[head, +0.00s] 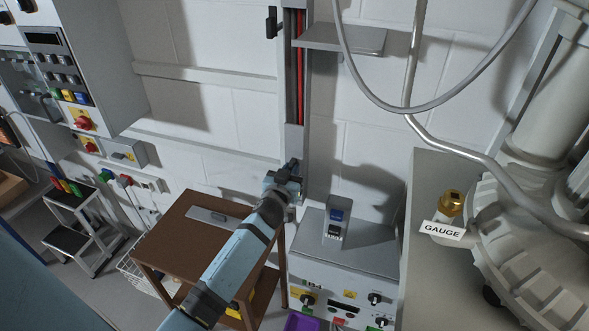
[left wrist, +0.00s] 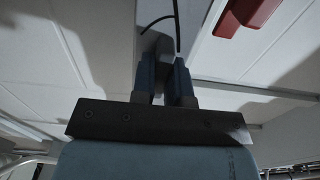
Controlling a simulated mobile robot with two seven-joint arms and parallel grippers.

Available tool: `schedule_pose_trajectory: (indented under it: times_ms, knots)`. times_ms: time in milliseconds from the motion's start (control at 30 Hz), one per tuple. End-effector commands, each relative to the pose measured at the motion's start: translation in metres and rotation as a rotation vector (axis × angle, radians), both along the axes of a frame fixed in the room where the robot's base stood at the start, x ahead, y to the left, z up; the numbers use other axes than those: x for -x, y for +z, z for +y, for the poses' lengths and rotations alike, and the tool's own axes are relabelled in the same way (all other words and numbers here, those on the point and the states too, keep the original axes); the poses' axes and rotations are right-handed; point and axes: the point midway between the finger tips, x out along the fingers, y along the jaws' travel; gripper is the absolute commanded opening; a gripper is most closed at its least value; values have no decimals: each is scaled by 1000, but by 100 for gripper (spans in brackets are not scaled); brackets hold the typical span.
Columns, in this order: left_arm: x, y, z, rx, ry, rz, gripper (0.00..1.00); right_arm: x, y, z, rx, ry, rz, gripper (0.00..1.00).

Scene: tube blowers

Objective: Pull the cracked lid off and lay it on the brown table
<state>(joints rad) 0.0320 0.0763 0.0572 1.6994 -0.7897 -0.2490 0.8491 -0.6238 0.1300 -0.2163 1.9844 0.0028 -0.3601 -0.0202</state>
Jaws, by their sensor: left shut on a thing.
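My left gripper (head: 288,174) is at the lower part of the vertical grey trunking on the wall, above the back of the brown table (head: 184,257). In the left wrist view its two blue fingers (left wrist: 164,82) are closed on a narrow grey piece, which I take for the cracked lid (left wrist: 158,42). Dark crooked lines run across the grey surface just above the fingertips. In the head view a grey cover (head: 294,140) shows just above my gripper; its lower part is hidden. My right gripper is out of view.
Red and black cables (head: 297,70) show in the open upper trunking. A flat grey strip (head: 212,217) lies on the brown table, with bare top around it. A grey cabinet (head: 345,255) stands right of the table, and a small shelf (head: 345,40) juts out above.

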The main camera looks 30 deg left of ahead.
Motion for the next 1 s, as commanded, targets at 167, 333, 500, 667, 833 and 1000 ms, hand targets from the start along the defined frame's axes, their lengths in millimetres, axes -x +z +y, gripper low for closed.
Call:
schedule_pose_trajectory:
  times_ms: [167,333,500,667,833,1000]
  knots:
    - [3,-1,-1,0,0,2,0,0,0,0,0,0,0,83]
    - [10,0,-3,0,-1,1,0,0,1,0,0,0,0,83]
    - [19,-1,-5,1,-1,2,0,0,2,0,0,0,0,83]
    - [26,0,-7,1,-1,1,0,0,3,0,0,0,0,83]
    - [35,-1,-9,0,-1,1,0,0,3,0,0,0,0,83]
    - [43,-1,-11,1,-1,2,0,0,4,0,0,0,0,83]
